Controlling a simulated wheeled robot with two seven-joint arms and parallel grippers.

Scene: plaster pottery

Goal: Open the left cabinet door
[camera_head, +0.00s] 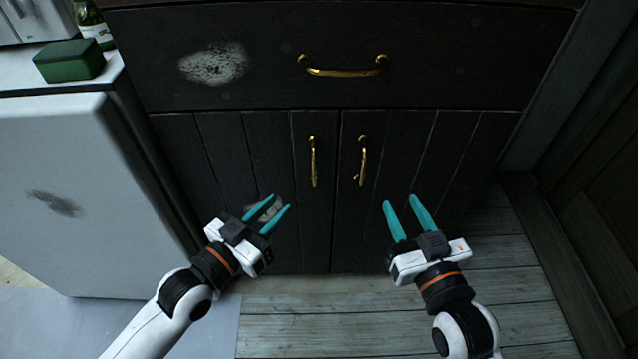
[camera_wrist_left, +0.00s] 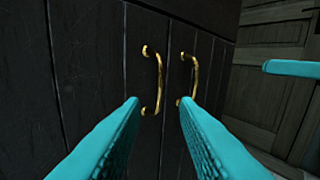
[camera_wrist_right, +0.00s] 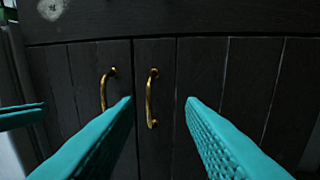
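The black cabinet has a left door (camera_head: 225,150) and a right door (camera_head: 425,150), both shut. The left door's brass handle (camera_head: 313,162) stands upright near the middle seam. It also shows in the left wrist view (camera_wrist_left: 158,80), beyond and between my fingers, and in the right wrist view (camera_wrist_right: 103,90). The right door's handle (camera_head: 362,160) is just right of the seam. My left gripper (camera_head: 268,214) is open and empty, below and left of the left handle, apart from it. My right gripper (camera_head: 408,218) is open and empty, below and right of the right handle.
A wide drawer with a brass handle (camera_head: 343,71) is above the doors. A white appliance (camera_head: 75,190) stands close on the left, with a green box (camera_head: 69,61) and bottle (camera_head: 93,22) at the back. Wooden floor (camera_head: 400,315) lies in front; a dark panelled wall is right.

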